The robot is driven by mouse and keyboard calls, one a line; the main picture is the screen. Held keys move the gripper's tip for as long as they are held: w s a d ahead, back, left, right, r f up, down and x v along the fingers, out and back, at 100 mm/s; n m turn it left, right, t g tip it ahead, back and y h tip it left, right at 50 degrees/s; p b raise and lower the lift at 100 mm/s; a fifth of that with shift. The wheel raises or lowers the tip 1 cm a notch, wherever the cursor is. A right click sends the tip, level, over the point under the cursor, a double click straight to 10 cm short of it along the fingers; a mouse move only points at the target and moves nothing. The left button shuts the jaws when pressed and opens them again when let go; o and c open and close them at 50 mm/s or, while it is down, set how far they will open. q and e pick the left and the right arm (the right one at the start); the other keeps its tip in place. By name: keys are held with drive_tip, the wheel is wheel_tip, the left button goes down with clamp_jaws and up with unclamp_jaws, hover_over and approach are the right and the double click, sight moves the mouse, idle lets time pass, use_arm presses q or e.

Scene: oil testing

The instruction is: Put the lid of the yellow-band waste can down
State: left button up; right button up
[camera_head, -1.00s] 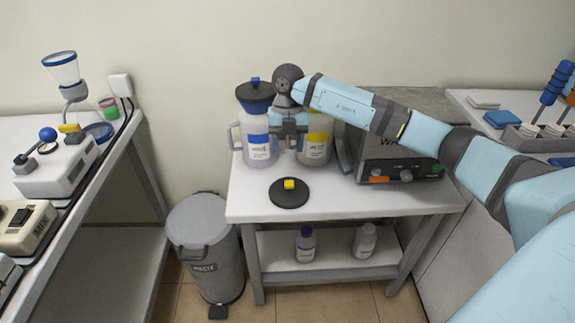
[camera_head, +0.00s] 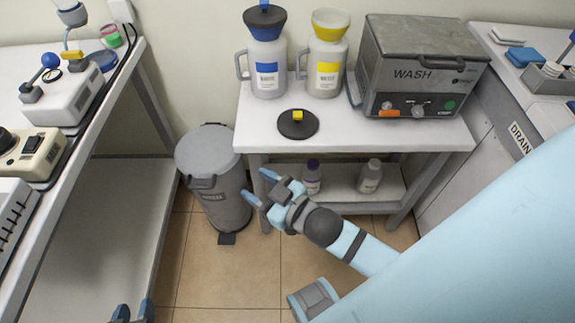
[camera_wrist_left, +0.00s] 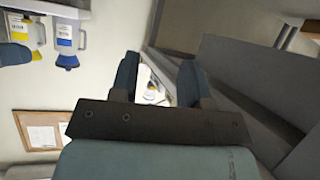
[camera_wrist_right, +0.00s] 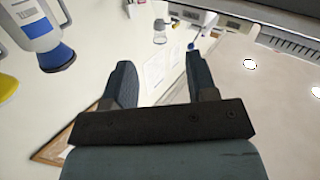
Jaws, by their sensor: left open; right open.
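The yellow-band waste can (camera_head: 324,72) is a pale jug with a yellow label. It stands upright on the small white table, an open yellow funnel (camera_head: 331,24) on top. A black round lid with a yellow knob (camera_head: 298,124) lies flat on the table in front of the cans, apart from both grippers. My right gripper (camera_head: 258,187) is open and empty, low in front of the table's left side, clear of the lid. My left gripper (camera_head: 133,313) is open at the bottom edge; its fingers also show in the left wrist view (camera_wrist_left: 158,75), with nothing between them.
The blue-band can (camera_head: 268,70), with a blue funnel and black lid, stands left of the yellow one. A WASH machine (camera_head: 415,85) stands at right. A grey bin (camera_head: 212,170) stands left of the table. Bottles sit on the lower shelf (camera_head: 345,180).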

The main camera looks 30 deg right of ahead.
drive_tip(key=s+d+f+m+g+h, duration=0.1)
drive_tip(key=s+f+m+g+h, duration=0.1)
drive_tip(key=s+f, duration=0.4)
drive_tip(key=s+m+g, duration=0.1)
drive_tip(key=s+g, duration=0.1)
drive_tip(key=shift+s+d+f+g, duration=0.25)
drive_tip(key=shift+d+f+g, duration=0.15)
use_arm(q)
wheel_tip(320, 180, up, 17)
drive_tip(key=s+a+y+p, duration=0.1)
drive_tip(key=a+p, duration=0.1)
drive_tip(key=p, duration=2.6)
drive_tip(key=shift+s+a+r+g, duration=0.15)
drive_tip(key=shift+s+a+g, duration=0.05)
drive_tip(key=shift+s+g, duration=0.15)
use_arm(e)
wheel_tip(320, 180, up, 17)
drive_tip(key=s+d+h, duration=0.1)
drive_tip(key=d, duration=0.1)
drive_tip(key=shift+s+d+r+g, duration=0.15)
drive_tip(key=shift+s+g, duration=0.15)
drive_tip(key=shift+c, duration=0.9)
use_arm(q)
drive_tip(key=shift+w+d, duration=0.1)
drive_tip(key=shift+d, duration=0.05)
use_arm(e)
drive_tip(key=shift+d, duration=0.15)
